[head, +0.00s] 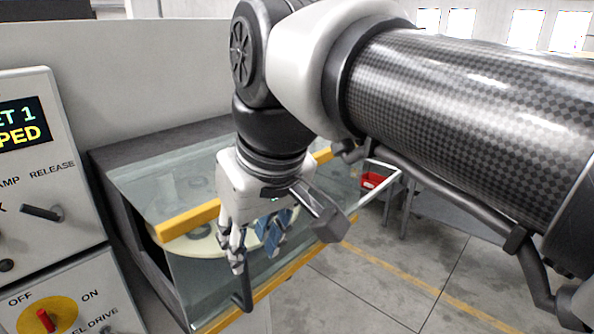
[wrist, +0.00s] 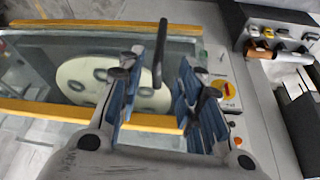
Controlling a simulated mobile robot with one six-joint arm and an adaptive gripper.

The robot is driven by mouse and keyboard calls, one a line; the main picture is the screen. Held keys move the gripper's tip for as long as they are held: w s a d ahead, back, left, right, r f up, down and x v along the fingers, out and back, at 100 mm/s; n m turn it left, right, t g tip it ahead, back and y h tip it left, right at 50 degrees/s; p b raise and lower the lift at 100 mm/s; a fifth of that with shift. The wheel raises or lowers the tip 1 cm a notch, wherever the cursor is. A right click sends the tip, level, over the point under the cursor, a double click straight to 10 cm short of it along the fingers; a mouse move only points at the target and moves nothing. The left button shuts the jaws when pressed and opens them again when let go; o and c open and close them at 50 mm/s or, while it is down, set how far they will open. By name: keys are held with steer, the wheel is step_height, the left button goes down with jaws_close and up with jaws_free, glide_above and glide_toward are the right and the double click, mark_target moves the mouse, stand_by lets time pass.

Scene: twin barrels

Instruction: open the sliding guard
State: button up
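The sliding guard (head: 140,184) is a clear panel with yellow edge bars over a machine opening. It also shows in the wrist view (wrist: 40,70), with a pale disc with holes (wrist: 88,80) behind it. A dark bar handle (wrist: 160,52) stands on the guard; its lower end shows in the head view (head: 246,291). My gripper (head: 254,255) hangs in front of the guard, pointing down. In the wrist view my gripper (wrist: 165,85) is open, with blue-padded fingers apart and the handle appearing between and beyond them. Contact with the handle is not visible.
A control panel (head: 28,165) with a display, a release lever (head: 42,213) and a red-and-yellow switch (head: 46,318) stands at left. A red bin (head: 372,181) sits on a stand behind. Open floor (head: 370,290) lies at right.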

mark_target(246, 269)
steer(key=x, duration=1.1)
steer(key=shift+c, duration=0.4)
jaws_close()
